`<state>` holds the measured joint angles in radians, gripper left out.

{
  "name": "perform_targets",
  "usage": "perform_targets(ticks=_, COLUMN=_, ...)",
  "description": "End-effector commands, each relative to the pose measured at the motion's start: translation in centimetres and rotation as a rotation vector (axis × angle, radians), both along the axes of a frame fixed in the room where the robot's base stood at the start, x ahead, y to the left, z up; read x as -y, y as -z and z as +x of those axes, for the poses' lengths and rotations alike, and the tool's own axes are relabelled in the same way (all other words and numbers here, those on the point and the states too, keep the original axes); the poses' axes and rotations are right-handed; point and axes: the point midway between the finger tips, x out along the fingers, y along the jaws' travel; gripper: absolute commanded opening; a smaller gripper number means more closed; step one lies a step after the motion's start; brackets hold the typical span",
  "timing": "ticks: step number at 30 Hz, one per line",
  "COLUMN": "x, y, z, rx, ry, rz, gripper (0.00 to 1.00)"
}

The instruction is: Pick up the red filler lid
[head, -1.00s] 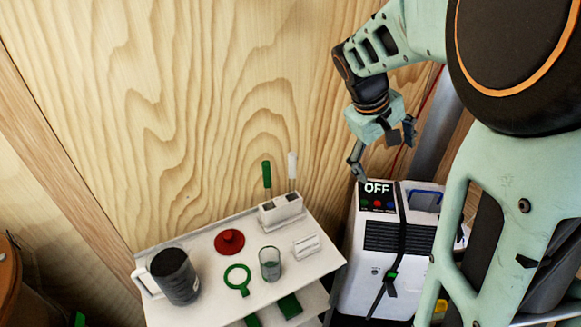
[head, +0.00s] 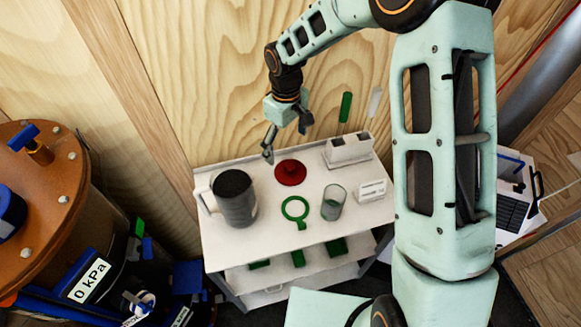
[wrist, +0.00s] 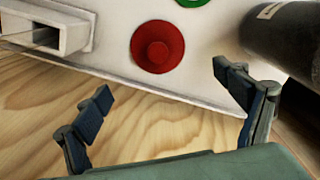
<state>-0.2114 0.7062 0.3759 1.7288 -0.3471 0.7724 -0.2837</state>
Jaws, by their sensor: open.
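The red filler lid (head: 290,173) is a round disc with a raised knob, lying on the white cart top (head: 262,213) near its back edge. It also shows in the wrist view (wrist: 157,47), beyond the space between my fingertips. My gripper (head: 286,142) is open and empty, above the back edge of the cart, just behind the lid. In the wrist view its two fingers (wrist: 165,92) are spread wide apart and do not touch the lid. The lid is fully visible in both views.
A dark jug (head: 236,197) stands left of the lid. A green ring (head: 295,209) and a glass beaker (head: 333,203) are in front of it. A white holder (head: 348,150) with upright handles is to the right. The wooden wall (head: 215,90) rises close behind the cart.

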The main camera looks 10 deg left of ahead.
Motion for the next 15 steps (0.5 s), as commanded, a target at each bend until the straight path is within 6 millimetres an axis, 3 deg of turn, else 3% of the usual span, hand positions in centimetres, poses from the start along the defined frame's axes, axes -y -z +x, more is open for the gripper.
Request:
perform_targets(ticks=6, x=0.1, y=3.5, z=-0.1, rx=-0.002, ry=-0.001, rz=-0.002, gripper=0.90)
perform_targets(ticks=15, x=0.4, y=5.9, z=-0.2, rx=-0.004, ry=0.000, rz=-0.002, gripper=0.90)
